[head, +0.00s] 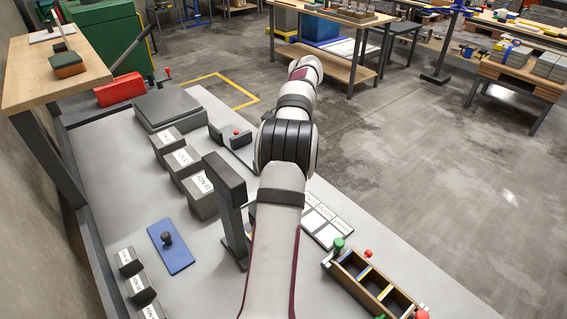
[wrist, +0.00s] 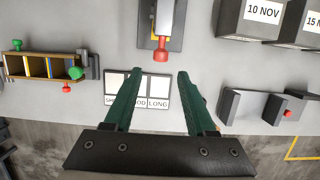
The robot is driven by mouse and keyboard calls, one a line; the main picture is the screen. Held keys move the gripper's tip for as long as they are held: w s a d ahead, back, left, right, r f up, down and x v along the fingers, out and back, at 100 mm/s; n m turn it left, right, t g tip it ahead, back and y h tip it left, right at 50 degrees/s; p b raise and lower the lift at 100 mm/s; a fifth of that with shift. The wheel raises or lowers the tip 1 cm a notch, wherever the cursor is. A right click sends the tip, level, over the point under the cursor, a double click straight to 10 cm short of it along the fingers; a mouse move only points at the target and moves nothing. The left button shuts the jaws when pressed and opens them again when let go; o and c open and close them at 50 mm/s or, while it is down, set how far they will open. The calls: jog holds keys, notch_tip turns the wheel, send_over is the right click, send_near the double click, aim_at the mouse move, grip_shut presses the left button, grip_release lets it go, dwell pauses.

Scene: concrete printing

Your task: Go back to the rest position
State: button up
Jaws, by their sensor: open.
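My gripper (wrist: 157,76) shows in the wrist view with two green fingers spread apart and nothing between them. It hangs above the grey worktop, over a white panel (wrist: 160,88) with fields, one of which reads LONG. A red knob (wrist: 161,52) on a grey fixture lies just beyond the fingertips. In the head view my own arm stretches away over the worktop (head: 110,175), and my gripper cannot be made out there. The white panel also shows in the head view (head: 325,222), right of my arm.
A wooden divided box (head: 372,285) with green and red knobs stands at front right. Left of my arm are a dark upright post (head: 228,205), grey labelled blocks (head: 185,163) and a blue plate (head: 170,247) with a dark knob. Open floor lies to the right.

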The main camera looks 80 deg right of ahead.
jog(key=v, duration=0.3)
jog(key=shift+r, duration=0.2)
